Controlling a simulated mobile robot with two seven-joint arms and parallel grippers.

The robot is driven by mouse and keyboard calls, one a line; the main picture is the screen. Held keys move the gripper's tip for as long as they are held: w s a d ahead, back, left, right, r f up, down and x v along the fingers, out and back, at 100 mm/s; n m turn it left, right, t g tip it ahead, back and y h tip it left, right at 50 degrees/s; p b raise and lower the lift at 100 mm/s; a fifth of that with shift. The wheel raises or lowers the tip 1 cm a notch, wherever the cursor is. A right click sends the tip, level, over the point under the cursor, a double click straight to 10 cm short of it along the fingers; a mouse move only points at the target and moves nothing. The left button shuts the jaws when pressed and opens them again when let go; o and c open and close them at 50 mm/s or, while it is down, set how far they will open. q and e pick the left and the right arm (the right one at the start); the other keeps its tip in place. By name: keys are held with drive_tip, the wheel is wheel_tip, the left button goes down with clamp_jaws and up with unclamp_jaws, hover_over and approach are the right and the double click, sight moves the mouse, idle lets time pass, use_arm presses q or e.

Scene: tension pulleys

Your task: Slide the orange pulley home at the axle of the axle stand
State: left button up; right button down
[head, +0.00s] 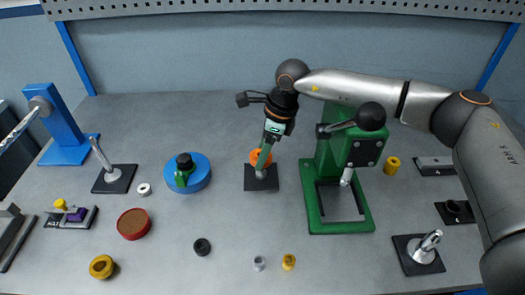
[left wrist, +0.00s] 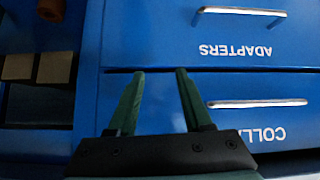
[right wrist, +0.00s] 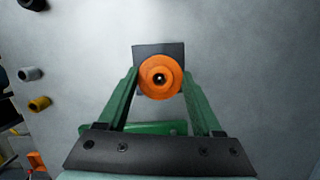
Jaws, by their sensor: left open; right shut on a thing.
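The orange pulley (head: 256,154) is between the fingers of my right gripper (head: 263,160), which is shut on it. It is over the axle stand (head: 262,184), a grey post on a dark square base. In the right wrist view the pulley (right wrist: 147,85) is between both fingertips (right wrist: 160,78), with the stand's dark base (right wrist: 150,50) behind it. A small bright spot shows in its dark bore; I cannot tell how far it is on the axle. My left gripper (left wrist: 160,72) is open and empty, seen only in the left wrist view.
A green press (head: 318,212) stands just right of the axle stand. A blue round part (head: 203,174) is to its left. Blue drawers (left wrist: 240,62) face my left gripper.

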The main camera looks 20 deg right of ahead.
sight(262, 174)
use_arm(q)
drive_tip(key=shift+f, duration=0.1)
